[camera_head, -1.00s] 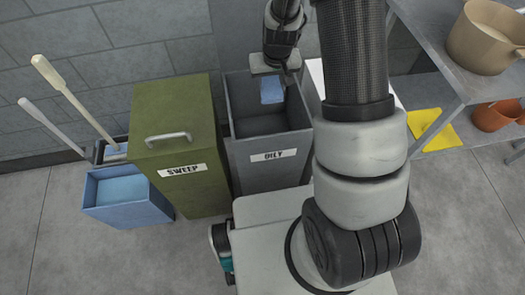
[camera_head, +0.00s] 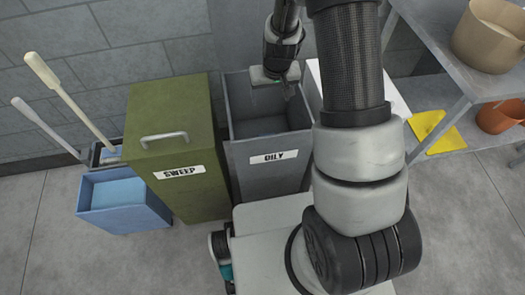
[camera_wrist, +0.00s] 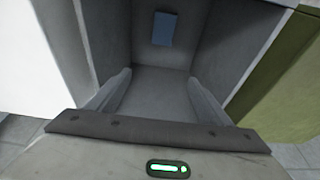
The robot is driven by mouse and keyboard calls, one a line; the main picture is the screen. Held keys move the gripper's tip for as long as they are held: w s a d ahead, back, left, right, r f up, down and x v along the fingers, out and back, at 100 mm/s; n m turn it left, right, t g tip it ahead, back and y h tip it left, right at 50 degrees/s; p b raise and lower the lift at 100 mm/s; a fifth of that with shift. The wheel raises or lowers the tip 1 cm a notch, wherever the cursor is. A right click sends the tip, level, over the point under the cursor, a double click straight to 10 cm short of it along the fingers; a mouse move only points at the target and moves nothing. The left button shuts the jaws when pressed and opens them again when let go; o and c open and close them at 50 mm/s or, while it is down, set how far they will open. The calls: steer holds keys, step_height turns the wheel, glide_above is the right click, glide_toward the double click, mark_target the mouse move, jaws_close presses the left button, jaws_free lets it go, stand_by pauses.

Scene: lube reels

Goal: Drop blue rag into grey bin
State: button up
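The grey bin (camera_head: 268,155), labelled OILY, stands open-topped right of the green bin. My gripper (camera_head: 285,92) is above its opening. In the wrist view my gripper (camera_wrist: 159,78) is open, with its two fingers apart and nothing between them. The blue rag (camera_wrist: 162,28) shows in the wrist view inside the grey bin, beyond the fingertips and apart from them. I cannot tell whether it lies on the bottom or is still falling. In the head view the rag is not visible; the bin's front wall hides part of the inside.
A green SWEEP bin (camera_head: 172,120) with a closed lid stands beside the grey bin. Left of it is a blue bucket (camera_head: 122,200) with long handles behind. At right, a metal shelf (camera_head: 435,45) holds a beige pot (camera_head: 488,38); a yellow cloth (camera_head: 437,130) lies lower.

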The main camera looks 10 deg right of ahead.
steer(key=p+v, duration=0.3)
steer(key=v, duration=1.4)
steer(key=shift+r+p, duration=0.25)
steer(key=shift+p, duration=0.1)
